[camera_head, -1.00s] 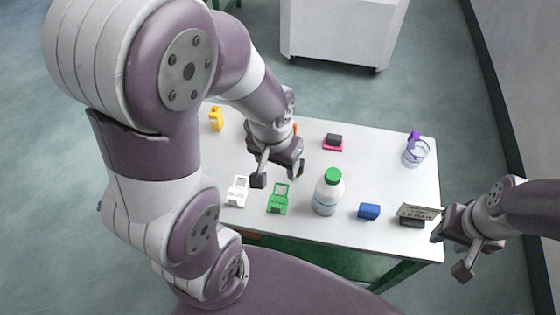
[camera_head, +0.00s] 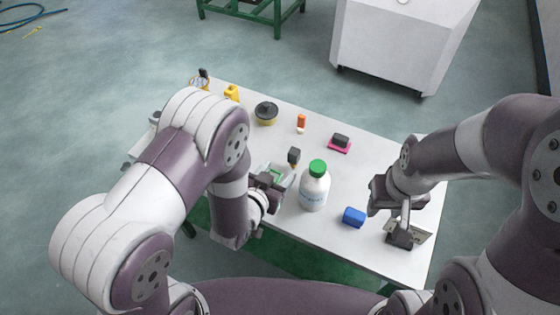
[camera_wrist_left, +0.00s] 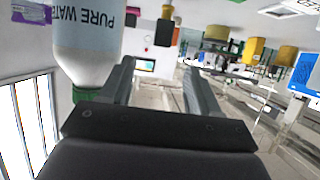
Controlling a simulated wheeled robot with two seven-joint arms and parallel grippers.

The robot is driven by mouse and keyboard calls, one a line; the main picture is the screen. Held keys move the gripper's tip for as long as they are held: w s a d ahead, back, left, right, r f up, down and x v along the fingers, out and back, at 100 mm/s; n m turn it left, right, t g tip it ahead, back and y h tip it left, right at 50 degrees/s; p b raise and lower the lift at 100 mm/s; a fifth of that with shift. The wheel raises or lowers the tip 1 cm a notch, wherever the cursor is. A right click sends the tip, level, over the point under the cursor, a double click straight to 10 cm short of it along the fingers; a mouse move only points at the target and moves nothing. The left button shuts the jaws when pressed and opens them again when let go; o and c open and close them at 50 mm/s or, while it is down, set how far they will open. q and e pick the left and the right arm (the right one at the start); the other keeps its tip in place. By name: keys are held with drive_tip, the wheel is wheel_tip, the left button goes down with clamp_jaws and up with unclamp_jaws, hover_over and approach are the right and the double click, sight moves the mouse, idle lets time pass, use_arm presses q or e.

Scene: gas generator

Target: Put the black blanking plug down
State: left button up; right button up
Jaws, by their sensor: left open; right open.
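I cannot tell for sure which thing is the black blanking plug. A black block (camera_head: 341,139) sits on a pink base (camera_head: 338,149) near the table's middle. A round black piece (camera_head: 266,107) sits on a yellow ring farther back.
The white table (camera_head: 375,170) also holds a blue block (camera_head: 354,216), an orange and white piece (camera_head: 301,123) and a yellow piece (camera_head: 232,92). A white cabinet (camera_head: 400,45) stands behind. The stretch between the bottle and the orange piece is fairly clear.

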sight(292, 156)
use_arm(q)
drive_tip(key=x, duration=1.2)
drive_tip(key=shift+w+f, duration=0.1)
drive_tip(key=shift+w, duration=0.15)
clamp_jaws()
